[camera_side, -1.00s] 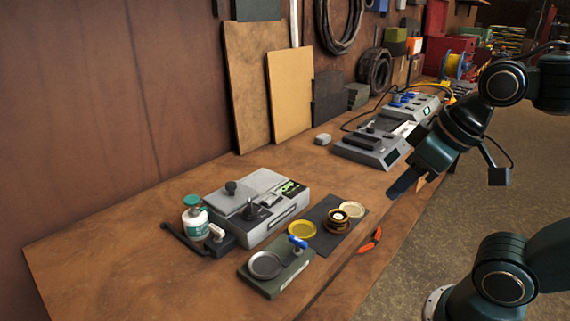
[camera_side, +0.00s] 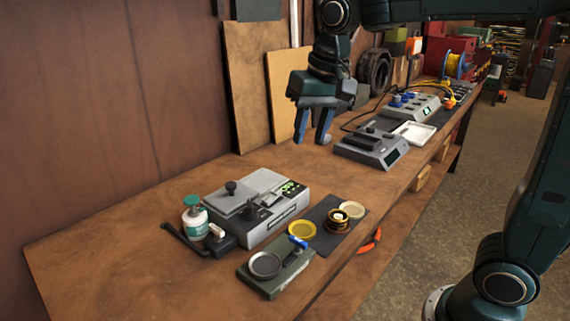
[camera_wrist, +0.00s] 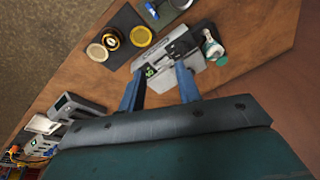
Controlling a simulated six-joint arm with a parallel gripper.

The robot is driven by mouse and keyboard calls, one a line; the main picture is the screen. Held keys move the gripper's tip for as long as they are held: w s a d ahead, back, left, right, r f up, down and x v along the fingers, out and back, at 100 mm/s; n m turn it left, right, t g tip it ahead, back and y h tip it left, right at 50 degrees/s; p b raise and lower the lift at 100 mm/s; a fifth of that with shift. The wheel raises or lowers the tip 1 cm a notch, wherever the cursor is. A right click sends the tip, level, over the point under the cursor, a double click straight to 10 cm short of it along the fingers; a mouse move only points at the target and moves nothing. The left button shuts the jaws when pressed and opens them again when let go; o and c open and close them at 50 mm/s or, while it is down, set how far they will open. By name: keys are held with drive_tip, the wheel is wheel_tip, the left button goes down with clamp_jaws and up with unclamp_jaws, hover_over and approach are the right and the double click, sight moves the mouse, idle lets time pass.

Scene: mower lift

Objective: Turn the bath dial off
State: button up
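The bath (camera_side: 282,207) is a grey box with a lid on the bench. A black knob (camera_side: 231,187) stands on the lid and a dark dial-like part (camera_side: 256,211) is at its front, with a lit green display (camera_side: 292,187) at the right. In the wrist view the bath (camera_wrist: 153,72) is beyond the fingertips, its dial hard to make out. My gripper (camera_side: 311,138) hangs above the bench, behind and right of the bath, fingers pointing down, apart and empty. In the wrist view my gripper (camera_wrist: 160,78) shows two separated blue fingers.
A white jar with green cap (camera_side: 195,218) stands left of the bath. A small press with a round pan (camera_side: 265,264), a yellow dish (camera_side: 302,230) and a dark mat (camera_side: 322,214) are in front. A grey device (camera_side: 372,147) is at the right. Boards lean on the wall.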

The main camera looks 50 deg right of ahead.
drive_tip(key=w+a+f+m+g, duration=0.1)
drive_tip(key=w+f+m, duration=0.15)
drive_tip(key=w, duration=0.55)
drive_tip(key=m+g, duration=0.2)
hover_over(250, 202)
wheel_tip(250, 202, down, 6)
drive_tip(key=shift+a+r, duration=0.1)
drive_tip(key=shift+r, duration=0.1)
drive_tip(key=shift+f, duration=0.15)
wheel_tip(250, 202, down, 14)
drive_tip(key=shift+r, duration=0.25)
clamp_jaws()
